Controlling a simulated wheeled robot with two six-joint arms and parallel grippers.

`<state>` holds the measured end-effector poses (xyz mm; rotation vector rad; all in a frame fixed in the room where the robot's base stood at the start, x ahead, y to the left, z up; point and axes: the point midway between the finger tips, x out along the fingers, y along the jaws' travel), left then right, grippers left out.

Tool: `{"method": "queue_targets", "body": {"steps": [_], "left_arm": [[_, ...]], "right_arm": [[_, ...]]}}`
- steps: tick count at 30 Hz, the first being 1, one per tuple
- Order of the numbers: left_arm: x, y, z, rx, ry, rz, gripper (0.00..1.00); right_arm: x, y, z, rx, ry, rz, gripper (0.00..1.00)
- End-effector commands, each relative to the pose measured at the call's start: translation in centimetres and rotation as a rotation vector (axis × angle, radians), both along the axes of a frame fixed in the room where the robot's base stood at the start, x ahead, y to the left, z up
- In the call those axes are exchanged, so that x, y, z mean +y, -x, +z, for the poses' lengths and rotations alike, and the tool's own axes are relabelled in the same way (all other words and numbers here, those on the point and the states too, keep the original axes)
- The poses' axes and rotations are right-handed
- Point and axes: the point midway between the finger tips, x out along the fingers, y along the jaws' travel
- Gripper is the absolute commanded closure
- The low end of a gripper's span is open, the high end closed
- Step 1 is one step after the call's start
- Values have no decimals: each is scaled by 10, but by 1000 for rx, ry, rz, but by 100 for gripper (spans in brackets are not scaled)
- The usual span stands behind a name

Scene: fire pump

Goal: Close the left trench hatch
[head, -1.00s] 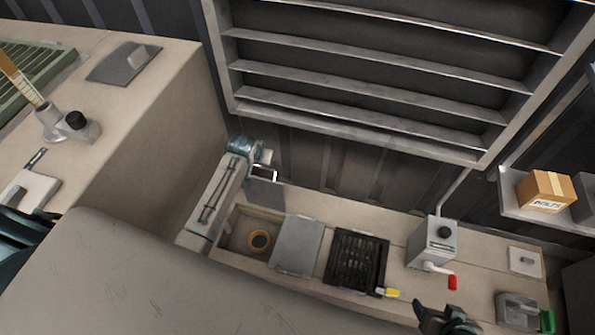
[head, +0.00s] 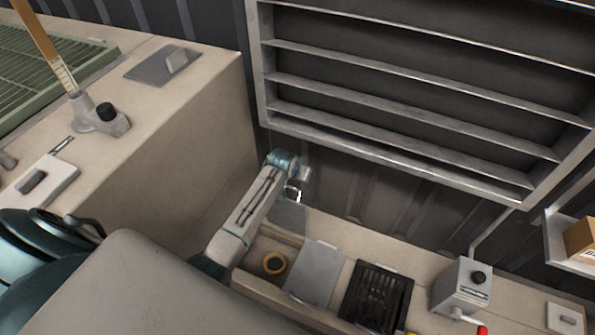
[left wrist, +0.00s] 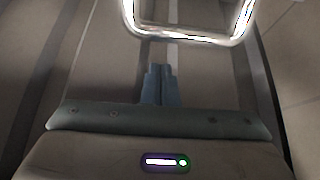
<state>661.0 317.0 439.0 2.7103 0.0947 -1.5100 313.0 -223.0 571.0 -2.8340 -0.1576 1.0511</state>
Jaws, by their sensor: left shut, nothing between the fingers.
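The left trench hatch (head: 289,216) is a grey plate standing up at the back edge of the open trench bay, with a shiny handle loop (head: 294,194) at its top. My left arm reaches over the bay's left side. My left gripper (left wrist: 158,72) is shut and empty in the left wrist view. The handle loop (left wrist: 188,38) lies just ahead of its fingertips there; I cannot tell if they touch. In the head view the fingertips are hard to make out. My right gripper is out of view.
A flat grey lid (head: 315,272) and a black grate (head: 378,295) cover the trench to the right. A crank box (head: 462,285) stands further right. A shelf rack (head: 400,125) hangs above, and a tall beige block (head: 185,150) rises on the left.

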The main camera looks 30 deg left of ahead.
Motion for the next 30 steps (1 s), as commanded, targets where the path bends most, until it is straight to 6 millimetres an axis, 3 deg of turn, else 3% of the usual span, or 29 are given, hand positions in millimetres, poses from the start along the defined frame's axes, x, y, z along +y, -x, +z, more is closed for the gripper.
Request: {"method": "queue_targets", "body": {"steps": [7,23,30], "left_arm": [[-2,23,-4,0,-1,-1,100],[-2,28,-4,-9,-1,0,100],[-3,46,-1,-85,-5,0,100]], "right_arm": [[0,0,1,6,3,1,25],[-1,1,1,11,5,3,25],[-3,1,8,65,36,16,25]]}}
